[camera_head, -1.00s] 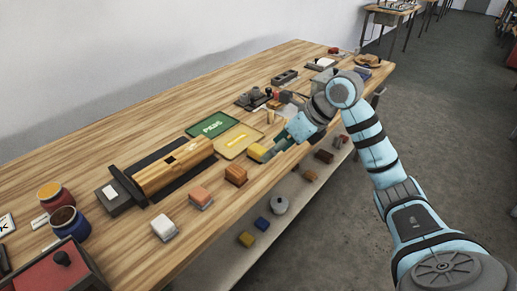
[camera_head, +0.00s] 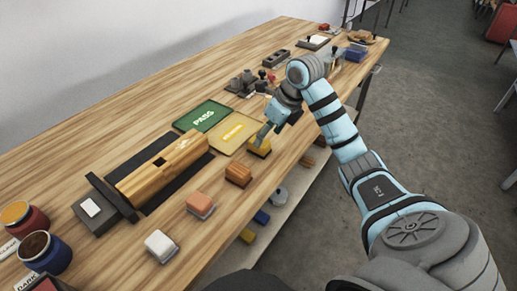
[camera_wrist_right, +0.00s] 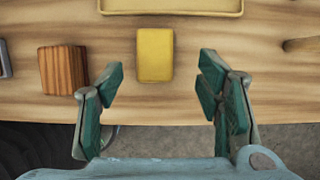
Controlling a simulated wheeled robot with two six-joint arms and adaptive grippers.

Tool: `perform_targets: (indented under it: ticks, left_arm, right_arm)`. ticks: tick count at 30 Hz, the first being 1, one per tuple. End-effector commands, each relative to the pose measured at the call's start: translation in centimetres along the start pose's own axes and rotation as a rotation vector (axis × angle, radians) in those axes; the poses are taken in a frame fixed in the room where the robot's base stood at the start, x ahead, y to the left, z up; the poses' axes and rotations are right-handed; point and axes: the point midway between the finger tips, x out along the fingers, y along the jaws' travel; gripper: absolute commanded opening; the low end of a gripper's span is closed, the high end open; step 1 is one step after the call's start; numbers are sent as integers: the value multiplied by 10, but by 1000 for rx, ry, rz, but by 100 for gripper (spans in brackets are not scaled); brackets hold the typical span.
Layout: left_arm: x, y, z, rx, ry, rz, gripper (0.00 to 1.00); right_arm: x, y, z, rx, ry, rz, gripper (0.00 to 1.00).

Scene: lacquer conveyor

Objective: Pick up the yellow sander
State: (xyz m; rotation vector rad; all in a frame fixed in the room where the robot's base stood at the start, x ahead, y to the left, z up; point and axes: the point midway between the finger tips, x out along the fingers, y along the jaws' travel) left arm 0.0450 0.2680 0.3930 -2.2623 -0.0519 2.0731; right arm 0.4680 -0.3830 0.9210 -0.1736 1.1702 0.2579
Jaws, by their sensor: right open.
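The yellow sander (camera_head: 259,148) sits on the wooden table near its front edge, in front of the yellow tray (camera_head: 237,131). It also shows in the right wrist view (camera_wrist_right: 155,54). My right gripper (camera_head: 269,130) is above and close to the sander. In the right wrist view the fingers (camera_wrist_right: 160,78) are spread wide and empty, with the sander a little beyond the tips and between their lines. My left gripper is not in view.
A brown wooden block (camera_head: 238,174) stands left of the sander; it also shows in the right wrist view (camera_wrist_right: 63,69). An orange block (camera_head: 201,204) and a white block (camera_head: 161,246) lie further along the edge. The green tray (camera_head: 202,116) is behind.

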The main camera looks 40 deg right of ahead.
Motion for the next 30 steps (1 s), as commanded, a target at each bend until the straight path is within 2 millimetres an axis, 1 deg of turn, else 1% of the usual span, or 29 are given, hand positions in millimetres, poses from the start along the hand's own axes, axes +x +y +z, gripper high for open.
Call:
perform_targets:
  ticks: [3, 6, 9, 14, 17, 24, 25, 30]
  left_arm:
    - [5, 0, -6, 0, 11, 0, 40]
    - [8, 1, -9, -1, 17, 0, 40]
    - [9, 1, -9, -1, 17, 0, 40]
    - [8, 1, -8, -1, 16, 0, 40]
    - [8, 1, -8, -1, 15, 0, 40]
    - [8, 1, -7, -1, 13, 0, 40]
    - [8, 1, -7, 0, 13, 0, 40]
    - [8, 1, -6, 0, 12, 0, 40]
  right_arm:
    - [24, 5, 4, -1, 0, 6, 60]
    - [42, 6, 5, -1, 1, 4, 60]
    - [49, 6, 6, -3, 0, 3, 60]
    - [48, 6, 6, -5, -1, 3, 60]
    - [48, 6, 6, -4, -1, 3, 46]
    - [48, 6, 6, -4, -1, 3, 7]
    - [48, 6, 7, -4, -1, 3, 6]
    - [48, 6, 7, -4, -1, 3, 6]
